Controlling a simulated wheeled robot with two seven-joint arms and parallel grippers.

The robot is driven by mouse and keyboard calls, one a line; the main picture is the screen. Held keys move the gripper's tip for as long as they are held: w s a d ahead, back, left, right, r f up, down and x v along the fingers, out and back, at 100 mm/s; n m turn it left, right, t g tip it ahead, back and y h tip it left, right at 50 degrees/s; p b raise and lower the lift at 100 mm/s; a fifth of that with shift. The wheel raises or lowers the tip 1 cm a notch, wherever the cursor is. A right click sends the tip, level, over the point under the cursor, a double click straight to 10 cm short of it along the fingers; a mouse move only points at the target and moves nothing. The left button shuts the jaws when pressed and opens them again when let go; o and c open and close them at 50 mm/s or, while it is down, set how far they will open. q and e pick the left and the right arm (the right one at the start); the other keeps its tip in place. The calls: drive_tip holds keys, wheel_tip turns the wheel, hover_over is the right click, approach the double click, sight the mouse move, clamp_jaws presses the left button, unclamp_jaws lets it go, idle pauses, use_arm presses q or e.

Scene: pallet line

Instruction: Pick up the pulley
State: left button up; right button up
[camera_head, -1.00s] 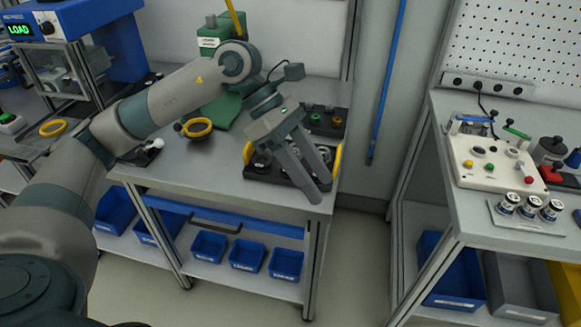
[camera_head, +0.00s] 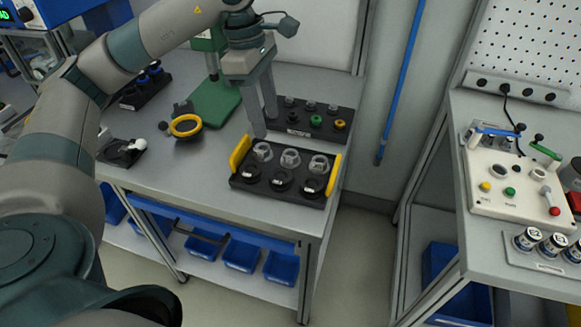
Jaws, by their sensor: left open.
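My left gripper (camera_head: 265,122) is open and empty, its two fingers pointing down just behind a black tray (camera_head: 234,181) with yellow end handles. The tray lies on the grey workbench and holds two rows of parts. The back row has silver, lobed metal parts (camera_head: 290,159). The front row has round black parts with pale centres (camera_head: 282,179), which look like pulleys, though I cannot tell for certain. The fingers appear above the tray's back left corner, touching nothing that I can make out. My right gripper is not in view.
A second black tray (camera_head: 297,129) with small green, yellow and dark parts lies behind. A green-based stand (camera_head: 214,103) and a yellow ring piece (camera_head: 186,126) are to the left. A right-hand bench (camera_head: 456,130) carries a control box (camera_head: 513,190), across a floor gap.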

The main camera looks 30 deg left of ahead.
use_arm(q)
drive_tip(key=w, duration=0.1)
drive_tip(key=p, duration=0.3)
hover_over(277, 176)
wheel_tip(277, 176, down, 11)
drive_tip(key=shift+a+r, duration=0.1)
drive_tip(key=shift+w+f, duration=0.1)
drive_tip(key=shift+f, duration=0.45)
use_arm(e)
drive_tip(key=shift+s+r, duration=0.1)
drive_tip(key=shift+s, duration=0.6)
